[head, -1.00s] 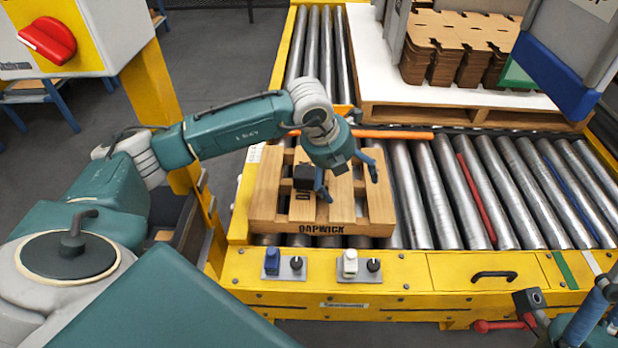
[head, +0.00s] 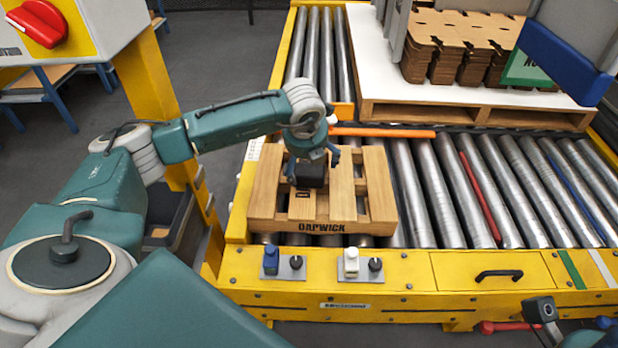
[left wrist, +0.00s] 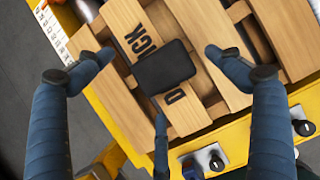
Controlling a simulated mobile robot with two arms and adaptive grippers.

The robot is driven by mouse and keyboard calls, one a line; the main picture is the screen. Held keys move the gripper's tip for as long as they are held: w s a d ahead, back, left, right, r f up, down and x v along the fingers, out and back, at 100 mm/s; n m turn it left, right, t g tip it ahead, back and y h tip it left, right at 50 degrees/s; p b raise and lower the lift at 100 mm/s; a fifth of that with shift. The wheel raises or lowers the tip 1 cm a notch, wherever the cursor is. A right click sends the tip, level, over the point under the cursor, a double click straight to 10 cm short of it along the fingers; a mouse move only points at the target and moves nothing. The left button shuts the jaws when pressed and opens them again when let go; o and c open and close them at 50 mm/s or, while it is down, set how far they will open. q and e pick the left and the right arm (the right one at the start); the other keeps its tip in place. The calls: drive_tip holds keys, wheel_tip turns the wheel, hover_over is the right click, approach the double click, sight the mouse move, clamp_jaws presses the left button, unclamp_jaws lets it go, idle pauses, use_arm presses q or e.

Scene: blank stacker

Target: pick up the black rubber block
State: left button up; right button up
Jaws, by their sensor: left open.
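The black rubber block (head: 311,174) lies on a wooden pallet (head: 265,208) marked with dark lettering. In the left wrist view the block (left wrist: 163,67) shows as a dark rounded rectangle lying over part of the lettering. My left gripper (head: 313,165) is open above the block, with its blue fingers spread to either side. In the left wrist view two fingers of my left gripper (left wrist: 158,62) stand apart left and right of the block, and a third points at it from below. No finger is visibly closed on it. Only small parts of my right arm show at the bottom right.
Steel rollers (head: 440,195) run right of the pallet, with an orange bar (head: 385,132) behind it. A white-topped pallet (head: 375,65) with cardboard stacks (head: 455,45) stands farther back. The yellow front rail (head: 385,295) carries switches. A yellow post (head: 148,85) stands left.

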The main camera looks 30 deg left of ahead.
sight(309, 170)
use_arm(q)
drive_tip(key=x, duration=0.2)
drive_tip(key=b+x, duration=0.1)
drive_tip(key=shift+s+d+f, duration=0.1)
drive_tip(key=shift+d+f, duration=0.05)
drive_tip(key=shift+f, duration=0.3)
drive_tip(key=shift+r, duration=0.1)
drive_tip(key=c, duration=1.7)
drive_tip(key=shift+c, duration=0.2)
